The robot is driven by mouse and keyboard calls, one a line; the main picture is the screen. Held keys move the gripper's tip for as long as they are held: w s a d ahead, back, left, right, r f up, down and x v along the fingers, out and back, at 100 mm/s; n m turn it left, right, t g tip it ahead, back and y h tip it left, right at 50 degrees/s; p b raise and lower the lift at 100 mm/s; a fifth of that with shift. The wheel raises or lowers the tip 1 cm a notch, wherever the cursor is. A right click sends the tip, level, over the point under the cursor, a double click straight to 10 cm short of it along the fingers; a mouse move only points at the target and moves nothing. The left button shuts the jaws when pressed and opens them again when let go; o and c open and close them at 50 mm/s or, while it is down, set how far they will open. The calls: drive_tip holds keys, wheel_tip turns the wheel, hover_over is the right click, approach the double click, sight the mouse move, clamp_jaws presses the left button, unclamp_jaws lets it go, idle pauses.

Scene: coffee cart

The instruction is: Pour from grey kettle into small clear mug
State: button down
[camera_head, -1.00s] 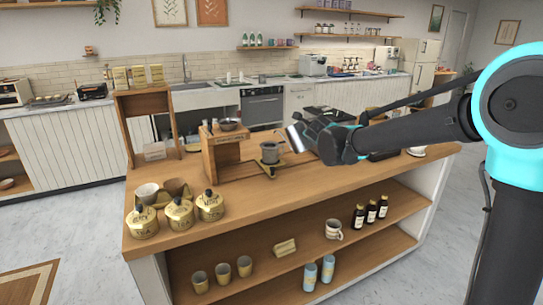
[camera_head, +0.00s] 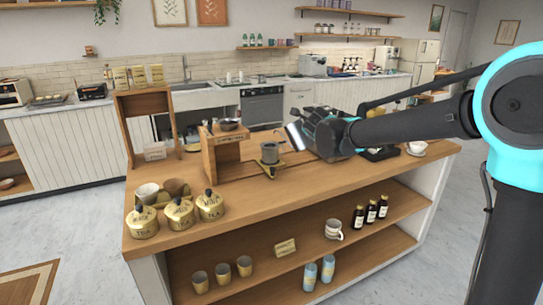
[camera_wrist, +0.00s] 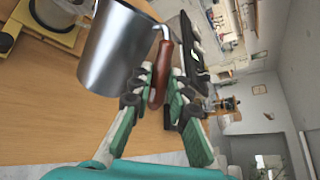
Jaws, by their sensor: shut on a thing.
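The grey kettle (camera_wrist: 118,50), a shiny metal vessel with a brown wooden handle (camera_wrist: 160,75), fills the upper left of the wrist view. My gripper (camera_wrist: 158,98) is shut on the handle, one green-and-black finger on each side. In the head view the kettle (camera_head: 296,136) shows as a small silver shape left of my gripper (camera_head: 313,135), above the counter and apparently tilted. A small greyish, see-through vessel (camera_head: 270,153), possibly the clear mug, stands on a yellowish base left of the kettle. Its likely counterpart (camera_wrist: 62,10) is partly cut off in the wrist view. The kettle's contents are hidden.
A wooden stand (camera_head: 225,152) with a bowl on top is left of the vessel. Yellow canisters (camera_head: 180,213) and cups stand at the counter's left. A white cup (camera_head: 417,148) and dark items are right, behind my arm. The counter's front middle is clear.

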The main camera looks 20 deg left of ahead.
sight(313, 142)
drive_tip(key=shift+a+r, duration=0.1)
drive_tip(key=shift+r, duration=0.05)
drive_tip(key=shift+a+r, duration=0.1)
drive_tip(key=shift+r, duration=0.2)
drive_tip(key=shift+a+r, duration=0.1)
drive_tip(key=shift+r, duration=0.05)
idle(0.6)
idle(1.3)
drive_tip(key=shift+d+f, duration=0.25)
drive_tip(key=shift+f, duration=0.3)
drive_tip(key=shift+d+f, duration=0.2)
drive_tip(key=shift+f, duration=0.3)
wheel_tip(313, 142, down, 11)
drive_tip(key=m+t+y, duration=0.2)
drive_tip(key=m+t, duration=0.1)
drive_tip(key=m, duration=0.2)
drive_tip(key=shift+s+d+f+y, duration=0.2)
drive_tip(key=shift+d+y, duration=0.1)
drive_tip(key=shift+d, duration=0.1)
idle(1.4)
drive_tip(key=shift+r, duration=2.55)
